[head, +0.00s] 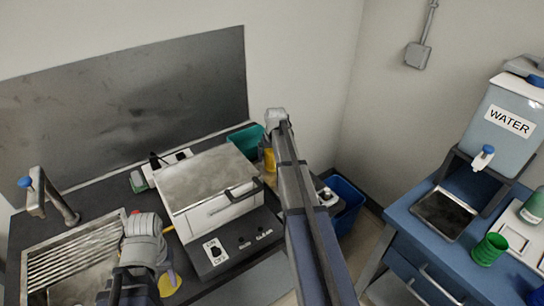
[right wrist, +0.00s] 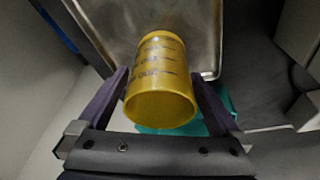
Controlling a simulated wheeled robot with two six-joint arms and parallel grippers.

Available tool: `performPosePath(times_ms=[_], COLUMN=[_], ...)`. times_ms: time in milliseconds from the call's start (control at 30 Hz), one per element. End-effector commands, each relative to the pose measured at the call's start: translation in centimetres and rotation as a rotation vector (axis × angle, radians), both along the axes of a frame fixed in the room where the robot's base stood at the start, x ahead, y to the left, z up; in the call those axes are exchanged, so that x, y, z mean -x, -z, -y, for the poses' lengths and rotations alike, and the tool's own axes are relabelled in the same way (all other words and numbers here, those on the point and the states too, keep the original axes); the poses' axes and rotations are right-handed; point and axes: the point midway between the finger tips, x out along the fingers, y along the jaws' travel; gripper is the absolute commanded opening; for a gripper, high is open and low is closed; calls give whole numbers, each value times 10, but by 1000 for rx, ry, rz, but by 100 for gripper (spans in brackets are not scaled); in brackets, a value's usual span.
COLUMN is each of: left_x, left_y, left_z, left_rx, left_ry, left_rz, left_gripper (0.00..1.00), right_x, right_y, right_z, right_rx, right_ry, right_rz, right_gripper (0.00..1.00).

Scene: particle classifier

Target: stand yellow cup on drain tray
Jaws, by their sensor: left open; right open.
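The yellow cup (head: 269,160) shows in part beside my right forearm, at the right end of the counter. In the right wrist view, the yellow cup (right wrist: 160,85), with dark markings on its side, is between the two fingers of my open right gripper (right wrist: 163,92). Small gaps seem to show beside it. A ribbed metal surface at the sink, which looks like the drain tray (head: 75,252), is at the lower left in the head view. My left gripper (head: 140,262) is beside it; its fingertips are hard to make out.
A white box-shaped machine (head: 210,185) stands mid-counter between the sink and the cup. A faucet (head: 50,200) rises behind the sink. A teal bin (head: 246,140) and a blue bin (head: 346,200) are near the cup. A blue cart (head: 415,240) at right carries a water dispenser (head: 505,125) and green cup (head: 490,249).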

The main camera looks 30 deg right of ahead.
Motion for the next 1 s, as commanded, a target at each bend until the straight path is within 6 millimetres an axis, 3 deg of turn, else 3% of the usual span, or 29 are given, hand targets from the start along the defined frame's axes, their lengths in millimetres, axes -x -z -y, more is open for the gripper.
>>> performPosePath(times_ms=[267, 800, 1000], left_x=[0, 0, 0], left_y=[-23, -103, -118], left_z=[0, 0, 0], left_rx=[0, 0, 0], left_ry=[0, 0, 0], left_rz=[0, 0, 0], left_gripper=[50, 50, 50], right_x=[5, 26, 30], right_y=[-23, -103, -118], right_z=[-2, -8, -10], right_rx=[0, 0, 0], right_ry=[0, 0, 0], right_rz=[0, 0, 0], right_gripper=[100, 100, 100])
